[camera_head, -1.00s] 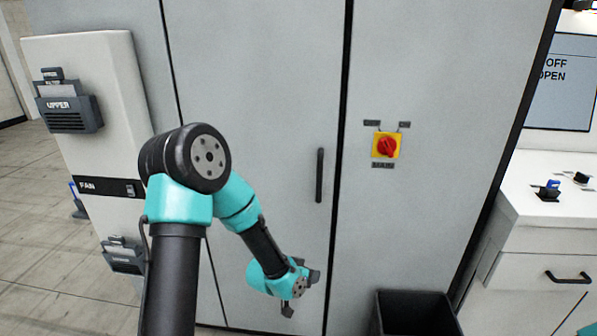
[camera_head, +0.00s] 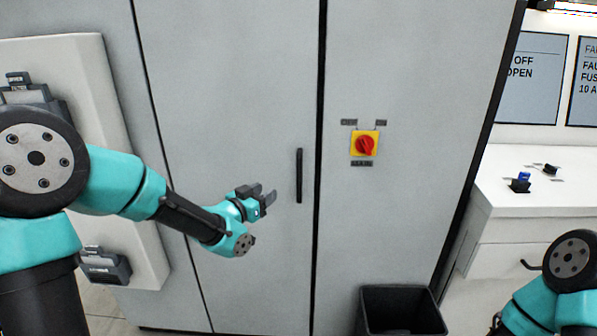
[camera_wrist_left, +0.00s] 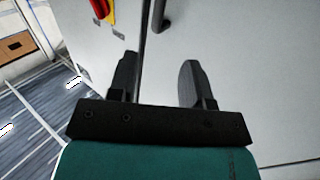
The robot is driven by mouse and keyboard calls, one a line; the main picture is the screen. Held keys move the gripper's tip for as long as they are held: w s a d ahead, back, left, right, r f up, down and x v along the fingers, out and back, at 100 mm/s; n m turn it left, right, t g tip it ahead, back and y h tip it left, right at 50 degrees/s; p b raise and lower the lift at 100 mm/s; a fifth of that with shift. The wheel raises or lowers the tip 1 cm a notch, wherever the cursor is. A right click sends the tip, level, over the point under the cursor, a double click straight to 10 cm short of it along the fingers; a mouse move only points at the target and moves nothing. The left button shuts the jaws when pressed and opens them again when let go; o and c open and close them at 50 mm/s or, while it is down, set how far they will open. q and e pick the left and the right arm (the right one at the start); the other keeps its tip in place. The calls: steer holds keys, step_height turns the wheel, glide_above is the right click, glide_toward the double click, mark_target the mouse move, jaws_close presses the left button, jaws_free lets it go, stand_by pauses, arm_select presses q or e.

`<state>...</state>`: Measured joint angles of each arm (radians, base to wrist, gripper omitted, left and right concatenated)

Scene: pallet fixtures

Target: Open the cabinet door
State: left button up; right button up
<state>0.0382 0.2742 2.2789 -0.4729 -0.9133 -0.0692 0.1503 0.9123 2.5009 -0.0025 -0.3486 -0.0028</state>
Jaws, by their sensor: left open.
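The grey cabinet door (camera_head: 235,90) is shut, with a dark seam along its right edge. Its black vertical bar handle (camera_head: 299,175) is near that edge; the handle's lower end shows at the top of the left wrist view (camera_wrist_left: 159,17). My left gripper (camera_head: 270,199) is open and empty, a little left of and below the handle and apart from it. In the left wrist view its two fingers (camera_wrist_left: 158,82) are spread, with the handle end beyond them. My right arm enters at the lower right, but its gripper is out of view.
A red rotary switch on a yellow plate (camera_head: 365,145) is on the panel right of the door. A black bin (camera_head: 400,310) stands on the floor below it. A white bench (camera_head: 530,195) is at the right. A pale side box (camera_head: 75,60) is at the left.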

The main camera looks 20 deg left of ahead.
mark_target(298, 171)
arm_select(q)
steer(key=x, duration=1.7)
steer(key=shift+f, duration=0.1)
steer(key=shift+c, duration=0.2)
jaws_close()
